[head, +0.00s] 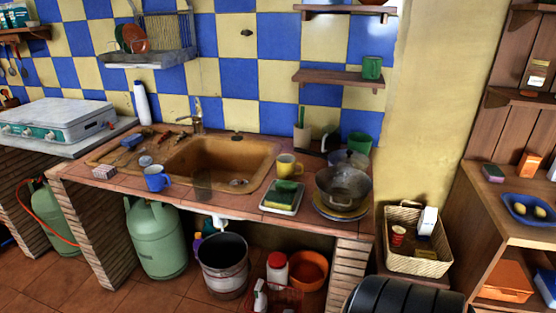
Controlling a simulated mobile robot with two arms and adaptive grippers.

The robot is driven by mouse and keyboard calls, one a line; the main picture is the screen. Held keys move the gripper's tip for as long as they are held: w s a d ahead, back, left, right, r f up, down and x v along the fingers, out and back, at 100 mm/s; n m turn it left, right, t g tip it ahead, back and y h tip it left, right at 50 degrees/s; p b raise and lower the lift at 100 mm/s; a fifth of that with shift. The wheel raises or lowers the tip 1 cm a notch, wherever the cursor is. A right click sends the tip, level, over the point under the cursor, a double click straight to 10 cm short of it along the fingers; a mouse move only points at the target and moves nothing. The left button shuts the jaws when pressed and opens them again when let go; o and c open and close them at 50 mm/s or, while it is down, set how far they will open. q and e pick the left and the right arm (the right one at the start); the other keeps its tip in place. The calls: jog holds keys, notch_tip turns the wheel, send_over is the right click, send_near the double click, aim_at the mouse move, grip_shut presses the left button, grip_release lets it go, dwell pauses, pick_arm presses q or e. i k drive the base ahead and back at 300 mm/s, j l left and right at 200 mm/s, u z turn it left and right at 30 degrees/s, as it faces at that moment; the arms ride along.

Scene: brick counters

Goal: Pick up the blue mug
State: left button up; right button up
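The blue mug (157,179) stands upright on the tiled counter (110,180), near its front edge and left of the sink. Its handle points to the right. A dark, see-through glass (202,184) stands a little to its right. Neither of my grippers shows in the head view, and nothing is touching the mug.
The brown sink (215,160) lies behind and right of the mug. A yellow mug (288,166), a sponge tray (282,198) and a pot (343,187) stand farther right. Tools (140,137) lie behind the mug. A green gas cylinder (155,240) stands below the counter.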

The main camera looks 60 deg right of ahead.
aim_at(155, 176)
jog(key=l+z, duration=0.1)
jog(key=z, duration=1.3)
